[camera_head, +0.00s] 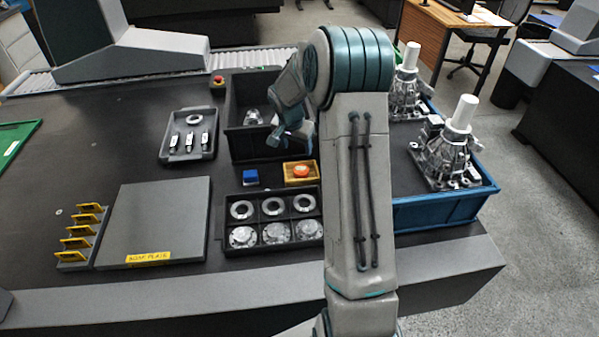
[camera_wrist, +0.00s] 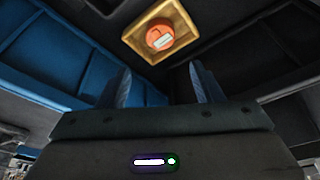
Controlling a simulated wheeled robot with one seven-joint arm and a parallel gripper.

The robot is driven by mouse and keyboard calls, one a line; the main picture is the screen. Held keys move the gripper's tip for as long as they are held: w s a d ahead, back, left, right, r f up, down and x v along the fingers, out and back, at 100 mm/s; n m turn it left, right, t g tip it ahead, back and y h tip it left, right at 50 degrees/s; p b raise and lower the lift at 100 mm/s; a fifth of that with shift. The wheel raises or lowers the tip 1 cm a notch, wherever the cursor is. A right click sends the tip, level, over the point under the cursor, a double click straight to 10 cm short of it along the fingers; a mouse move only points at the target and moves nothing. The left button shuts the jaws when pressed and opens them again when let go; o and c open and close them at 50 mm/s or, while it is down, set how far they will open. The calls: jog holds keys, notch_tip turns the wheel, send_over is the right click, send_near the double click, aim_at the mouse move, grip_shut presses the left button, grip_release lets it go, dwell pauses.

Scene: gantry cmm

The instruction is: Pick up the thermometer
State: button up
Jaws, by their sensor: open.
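The thermometer appears to be the round orange device with a small pale display (camera_wrist: 160,38) in the wrist view. It sits inside a small yellow tray (camera_wrist: 134,27). In the head view the orange device (camera_head: 301,170) lies in the same yellow tray (camera_head: 289,181) near the middle of the table. My gripper (camera_wrist: 162,84) is open, with nothing between its fingers. In the wrist view, the device shows beyond the fingertips, roughly centred between them and apart from them. In the head view my arm hides part of the table right of the tray.
A black bin (camera_head: 238,145) stands behind the yellow tray, and a blue bin (camera_head: 437,211) with metal castings stands to the right. A black compartment tray of metal rings (camera_head: 290,217) is in front.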

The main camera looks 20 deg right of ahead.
send_over(301, 170)
jog(key=f, duration=0.5)
jog(key=s+f, duration=0.1)
jog(key=f, duration=0.1)
jog(key=shift+a+f, duration=0.2)
jog(key=shift+a, duration=0.2)
jog(key=shift+a+p+x, duration=0.1)
jog(key=shift+p+x, duration=0.35)
jog(key=shift+x, duration=1.05)
jog(key=shift+a+p+x, duration=0.15)
jog(key=shift+p+x, duration=0.25)
jog(key=shift+x, duration=1.15)
jog(key=c, duration=0.8)
